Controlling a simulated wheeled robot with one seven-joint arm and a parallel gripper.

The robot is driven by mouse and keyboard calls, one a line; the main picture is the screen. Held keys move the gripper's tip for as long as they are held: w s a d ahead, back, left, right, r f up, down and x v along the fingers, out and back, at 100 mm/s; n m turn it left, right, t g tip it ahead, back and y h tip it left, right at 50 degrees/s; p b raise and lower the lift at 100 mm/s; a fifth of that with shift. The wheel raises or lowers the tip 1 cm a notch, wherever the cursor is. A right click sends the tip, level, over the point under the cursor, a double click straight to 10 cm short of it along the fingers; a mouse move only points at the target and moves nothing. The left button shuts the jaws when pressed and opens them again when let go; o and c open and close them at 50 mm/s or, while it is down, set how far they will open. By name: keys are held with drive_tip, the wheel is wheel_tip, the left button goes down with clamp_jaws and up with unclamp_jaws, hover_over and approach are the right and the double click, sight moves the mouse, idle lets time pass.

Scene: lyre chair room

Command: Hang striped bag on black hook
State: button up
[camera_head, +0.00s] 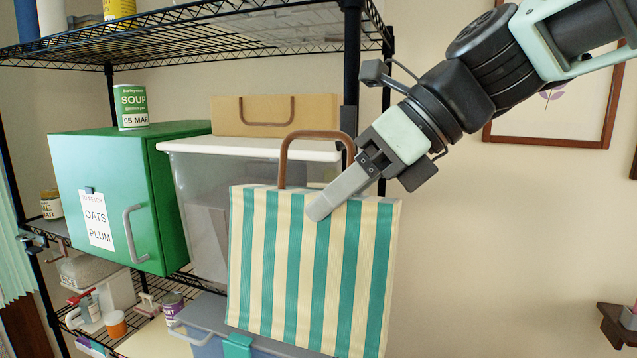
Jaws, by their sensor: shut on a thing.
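The striped bag (310,270), teal and cream with a brown looped handle (290,147), hangs nearly upright in front of the shelf unit. My gripper (320,208) comes in from the upper right and is shut on the bag near its top edge. One finger lies across the bag's front; the other is hidden. The handle arches free above the bag, its right end partly behind my gripper. I cannot make out a black hook clearly. A black shelf post (351,75) stands just behind the handle, partly covered by the bag and my gripper.
A black wire shelf (190,38) spans the upper left. Behind the bag are a clear bin with a white lid (255,150) and a cardboard box (225,115). A green cabinet (165,190) with a soup can (131,107) stands left.

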drive_tip(key=w+d+f, duration=0.1)
drive_tip(key=w+d, duration=0.2)
drive_tip(key=w, duration=0.6)
drive_tip(key=shift+d+f, duration=0.2)
drive_tip(key=shift+f, duration=0.1)
idle(0.8)
idle(0.6)
drive_tip(key=o, duration=1.4)
drive_tip(key=shift+o, duration=0.2)
drive_tip(key=shift+d, duration=0.1)
